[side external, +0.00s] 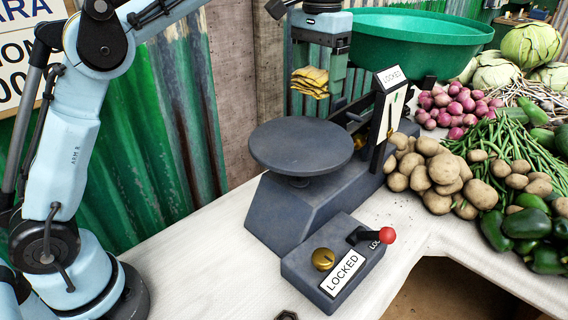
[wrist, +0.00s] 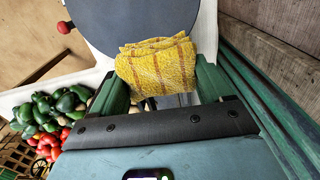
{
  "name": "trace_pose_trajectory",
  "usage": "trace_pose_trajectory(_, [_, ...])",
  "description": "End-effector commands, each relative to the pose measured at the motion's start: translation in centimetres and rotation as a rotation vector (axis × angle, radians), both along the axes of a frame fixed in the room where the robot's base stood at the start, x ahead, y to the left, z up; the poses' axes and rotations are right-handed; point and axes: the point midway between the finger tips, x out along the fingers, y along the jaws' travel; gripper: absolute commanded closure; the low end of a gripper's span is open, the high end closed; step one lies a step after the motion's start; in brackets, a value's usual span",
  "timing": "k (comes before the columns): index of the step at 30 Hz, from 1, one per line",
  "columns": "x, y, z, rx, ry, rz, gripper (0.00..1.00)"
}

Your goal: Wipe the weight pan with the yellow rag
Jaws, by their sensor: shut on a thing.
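The yellow rag (side external: 310,82) is folded and held between the fingers of my gripper (side external: 318,84), in the air behind and above the weight pan. In the wrist view the rag (wrist: 157,67) has brown stripes and sits between the two green fingers of my gripper (wrist: 157,80). The weight pan (side external: 300,146) is a flat, dark grey round plate on the scale; it looks empty. Part of the pan (wrist: 135,20) shows beyond the rag in the wrist view. The rag is apart from the pan in the side view.
A lever box (side external: 333,262) with a red knob and "LOCKED" labels stands in front of the scale. The scale's upright (side external: 388,115) also reads "LOCKED". A green basin (side external: 420,40) is behind. Potatoes (side external: 440,175) and other vegetables fill the right.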

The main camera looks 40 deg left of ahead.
Motion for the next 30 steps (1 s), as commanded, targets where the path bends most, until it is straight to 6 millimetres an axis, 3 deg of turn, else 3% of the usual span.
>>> trace_pose_trajectory(8, [-0.1,0.0,1.4,0.000,0.000,0.000,0.55])
trace_pose_trajectory(25, [-0.1,0.0,1.5,0.000,0.000,0.000,0.55])
trace_pose_trajectory(30, [-1.0,-1.3,1.6,0.000,0.000,-0.003,0.55])
